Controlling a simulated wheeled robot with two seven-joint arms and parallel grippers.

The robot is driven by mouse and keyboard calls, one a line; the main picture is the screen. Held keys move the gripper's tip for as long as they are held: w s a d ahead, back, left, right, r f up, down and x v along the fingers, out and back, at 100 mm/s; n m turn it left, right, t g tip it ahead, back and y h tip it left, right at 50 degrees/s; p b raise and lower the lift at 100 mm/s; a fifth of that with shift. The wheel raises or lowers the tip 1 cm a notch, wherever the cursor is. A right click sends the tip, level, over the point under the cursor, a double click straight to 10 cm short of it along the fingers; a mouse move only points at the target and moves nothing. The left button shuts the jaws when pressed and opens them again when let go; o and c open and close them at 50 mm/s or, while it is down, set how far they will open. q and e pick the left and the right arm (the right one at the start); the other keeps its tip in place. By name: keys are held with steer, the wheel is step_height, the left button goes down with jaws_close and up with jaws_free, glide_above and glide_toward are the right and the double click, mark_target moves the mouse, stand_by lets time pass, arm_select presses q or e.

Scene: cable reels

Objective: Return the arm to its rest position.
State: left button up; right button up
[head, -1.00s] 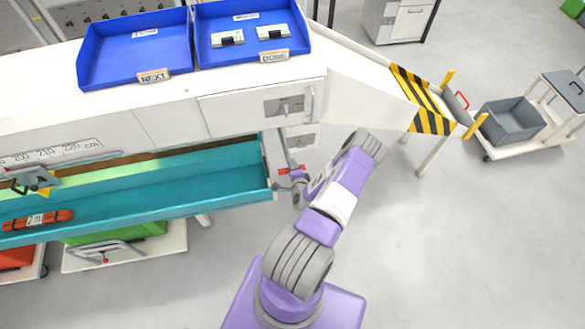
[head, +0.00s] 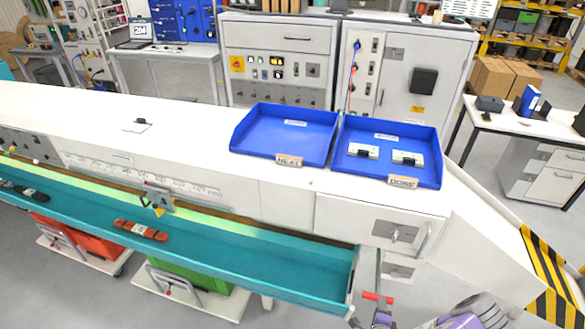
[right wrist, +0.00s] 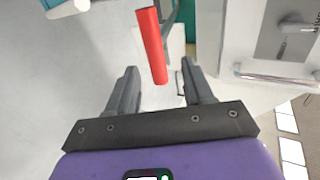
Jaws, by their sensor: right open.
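My right gripper (right wrist: 158,80) is open in the right wrist view, its two dark fingers spread apart. A red handle (right wrist: 152,45) lies ahead of the gap between them, with no grip on it visible. In the head view, my right gripper (head: 380,319) is partly cut off at the bottom edge, just below the red handle (head: 378,298) at the right end of the teal trough (head: 300,262). Part of my purple right arm shows at the bottom right. My left arm and gripper are not in view.
The white bench (head: 200,130) carries blue NEXT (head: 285,130) and DONE (head: 408,139) trays; DONE holds two pale devices. An orange-red coil (head: 140,230) lies in the trough. A door with a bar handle (head: 424,238) and a striped barrier (head: 545,265) are at the right.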

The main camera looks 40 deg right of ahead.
steer(key=w+a+f+n+y+b, duration=0.5)
steer(key=w+a, duration=0.3)
steer(key=a, duration=0.3)
steer(key=w+a+f+n+y+b, duration=0.2)
steer(key=w+a+f+n+y, duration=0.4)
steer(key=a, duration=0.5)
steer(key=s+a+n+g+y+b, duration=0.1)
steer(key=s+a+n+g+b, duration=0.1)
steer(key=a+n, duration=0.5)
steer(key=s+a+f+n+g+y+b, duration=0.1)
steer(key=s+a+n+g+y+b, duration=0.1)
steer(key=a+n, duration=0.6)
steer(key=s+a+g+b, duration=0.1)
steer(key=a+g+b, duration=0.1)
steer(key=a, duration=0.4)
steer(key=shift+g+y+b, duration=0.3)
steer(key=shift+g+b, duration=0.1)
steer(key=shift+b, duration=0.35)
steer(key=shift+f, duration=0.1)
steer(key=shift+c, duration=0.8)
steer(key=shift+s, duration=0.1)
